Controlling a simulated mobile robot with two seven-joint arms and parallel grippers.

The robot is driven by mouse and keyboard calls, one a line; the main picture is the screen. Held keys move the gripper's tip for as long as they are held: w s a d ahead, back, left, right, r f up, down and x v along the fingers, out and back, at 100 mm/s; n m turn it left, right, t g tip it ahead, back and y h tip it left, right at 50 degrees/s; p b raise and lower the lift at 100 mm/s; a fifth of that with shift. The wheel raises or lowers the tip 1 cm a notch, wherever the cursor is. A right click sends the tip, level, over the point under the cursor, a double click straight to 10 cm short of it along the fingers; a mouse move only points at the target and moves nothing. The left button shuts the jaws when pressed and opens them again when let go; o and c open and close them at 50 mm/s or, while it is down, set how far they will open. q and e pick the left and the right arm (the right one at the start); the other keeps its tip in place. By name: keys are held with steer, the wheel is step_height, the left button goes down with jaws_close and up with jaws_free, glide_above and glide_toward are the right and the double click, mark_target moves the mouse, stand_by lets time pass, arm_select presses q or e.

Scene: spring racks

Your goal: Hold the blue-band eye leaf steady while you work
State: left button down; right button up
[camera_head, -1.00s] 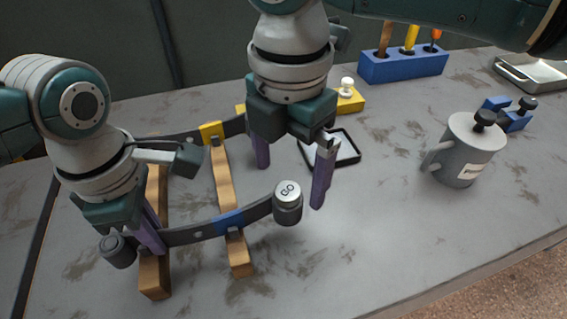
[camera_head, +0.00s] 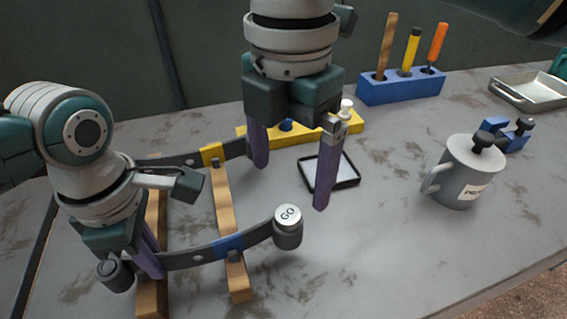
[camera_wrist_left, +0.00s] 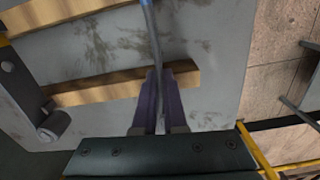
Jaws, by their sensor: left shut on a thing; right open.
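The blue-band eye leaf is a dark curved strip (camera_head: 187,258) with a blue band (camera_head: 228,243), lying across wooden rails. Its right end carries a round eye with a silver "GO" cap (camera_head: 288,217); a dark cylinder (camera_head: 115,275) is at its left end. My left gripper (camera_head: 150,262) is shut on the leaf near that left end. The left wrist view shows its purple fingers (camera_wrist_left: 160,98) closed on the strip, seen edge-on. My right gripper (camera_head: 290,186) is open and empty, above and behind the GO eye, with its fingers wide apart.
A yellow-band leaf (camera_head: 212,154) crosses the rails behind. A black-rimmed tray (camera_head: 347,184), a yellow block (camera_head: 352,125), a blue tool holder (camera_head: 402,88), a grey lidded mug (camera_head: 465,170) and a metal tray (camera_head: 535,92) stand further right. The front right of the table is clear.

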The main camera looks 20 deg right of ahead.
arm_select(q)
steer(key=c, duration=0.9)
jaws_free()
step_height(320, 180, up, 12)
